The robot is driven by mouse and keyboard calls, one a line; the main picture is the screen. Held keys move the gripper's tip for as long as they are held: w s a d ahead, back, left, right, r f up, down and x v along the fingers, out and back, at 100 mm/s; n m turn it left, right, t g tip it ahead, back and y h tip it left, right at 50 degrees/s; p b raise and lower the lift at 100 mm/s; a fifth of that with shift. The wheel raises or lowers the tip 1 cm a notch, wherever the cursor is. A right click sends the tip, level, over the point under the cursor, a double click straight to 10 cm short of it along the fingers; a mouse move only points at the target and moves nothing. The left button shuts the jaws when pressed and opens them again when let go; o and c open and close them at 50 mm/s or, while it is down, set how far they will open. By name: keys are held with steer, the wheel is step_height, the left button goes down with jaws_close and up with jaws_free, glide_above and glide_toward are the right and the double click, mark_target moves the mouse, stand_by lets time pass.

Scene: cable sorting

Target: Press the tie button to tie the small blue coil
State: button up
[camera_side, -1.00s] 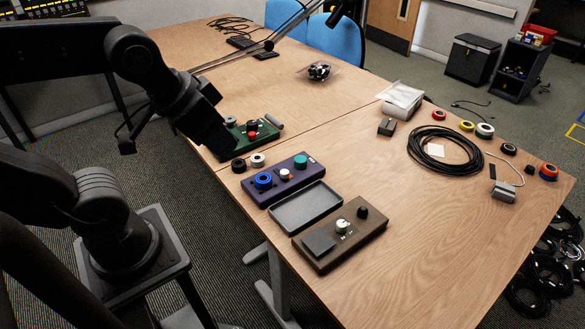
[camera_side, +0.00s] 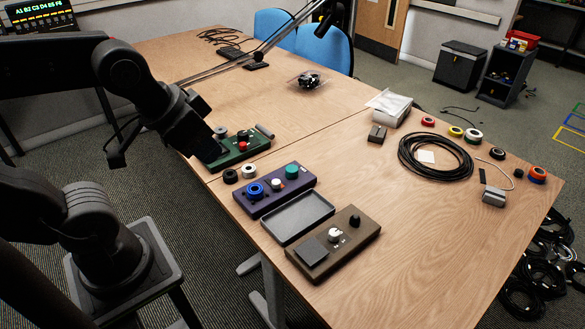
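A small blue coil (camera_side: 255,190) sits at the left end of a purple box (camera_side: 270,204). A white knob or button (camera_side: 277,184) is at the middle of this box and a teal round button (camera_side: 292,171) at its right end. No legible label tells which is the tie button. A green box (camera_side: 250,153) with a red button (camera_side: 243,146) stands farther back. My gripper (camera_side: 205,148) is at the left end of the green box, apart from the blue coil and purple box. Its fingers are dark and partly hidden, so their opening is unclear.
A grey tray (camera_side: 299,240) and a brown box (camera_side: 322,262) with a white knob lie in front of the purple box. Black and white rolls (camera_side: 249,171) sit behind it. A black cable coil (camera_side: 407,150) and several tape rolls lie right.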

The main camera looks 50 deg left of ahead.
jaws_close()
stand_by(1.2)
